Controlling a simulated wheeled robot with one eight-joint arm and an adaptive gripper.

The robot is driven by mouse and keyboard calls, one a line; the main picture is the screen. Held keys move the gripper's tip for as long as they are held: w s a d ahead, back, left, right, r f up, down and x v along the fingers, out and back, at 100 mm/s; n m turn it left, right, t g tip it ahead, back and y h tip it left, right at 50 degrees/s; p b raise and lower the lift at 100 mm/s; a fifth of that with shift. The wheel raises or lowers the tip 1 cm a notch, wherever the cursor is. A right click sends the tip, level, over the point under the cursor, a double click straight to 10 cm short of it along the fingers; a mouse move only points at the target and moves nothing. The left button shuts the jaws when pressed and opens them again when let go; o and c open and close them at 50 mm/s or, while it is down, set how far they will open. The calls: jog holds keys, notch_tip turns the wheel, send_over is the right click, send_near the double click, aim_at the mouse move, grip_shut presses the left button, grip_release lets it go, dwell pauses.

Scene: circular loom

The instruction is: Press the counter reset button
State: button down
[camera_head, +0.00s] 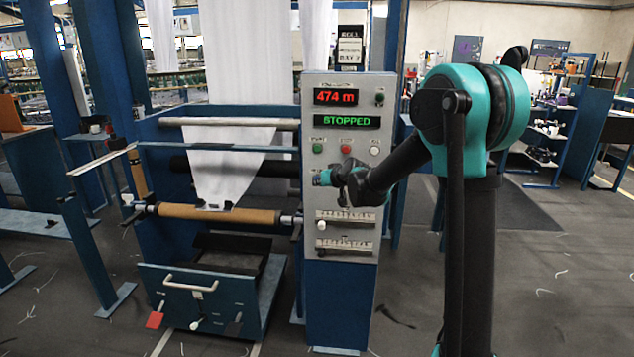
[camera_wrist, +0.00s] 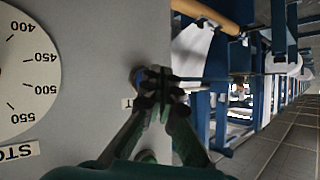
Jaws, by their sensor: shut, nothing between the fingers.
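The grey control panel (camera_head: 345,235) stands at the centre of the head view, with a red "474 m" counter (camera_head: 336,97) and a green "STOPPED" display (camera_head: 347,122). A small blue button (camera_head: 319,179) shows at the panel's left edge. It shows partly behind my fingertips in the wrist view (camera_wrist: 137,76); only a "T" of its label is readable, so I cannot confirm it is the reset button. My gripper (camera_wrist: 158,84) is shut and empty, with its tips at or just in front of that button. Contact cannot be told. In the head view my gripper (camera_head: 334,178) hides part of the panel.
Green (camera_head: 317,148), red (camera_head: 346,149) and white (camera_head: 374,150) buttons sit above my gripper, and two slider scales (camera_head: 345,220) below. A numbered dial (camera_wrist: 25,75) fills the wrist view's left side. The fabric roll (camera_head: 218,214) is left of the panel.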

jog(key=shift+w, duration=0.45)
dwell(0.6)
dwell(0.4)
jog(key=shift+s, duration=0.9)
jog(key=s, duration=0.5)
jog(key=shift+a, duration=0.15)
dwell(0.3)
jog(key=s+d+f+m+g+h, duration=0.1)
jog(key=s+d+f+g+h, duration=0.1)
jog(key=s+d+f, duration=0.3)
jog(key=s+d+f+m+g+h, duration=0.2)
jog(key=s+d+f, duration=0.3)
jog(key=s+d, duration=0.9)
jog(key=s+d+f+m+g+h, duration=0.1)
jog(key=s+d+f+h, duration=0.2)
jog(key=s, duration=1.4)
jog(key=d+f, duration=0.3)
jog(key=d, duration=0.3)
jog(key=shift+d+g, duration=0.3)
jog(key=shift+g, duration=0.1)
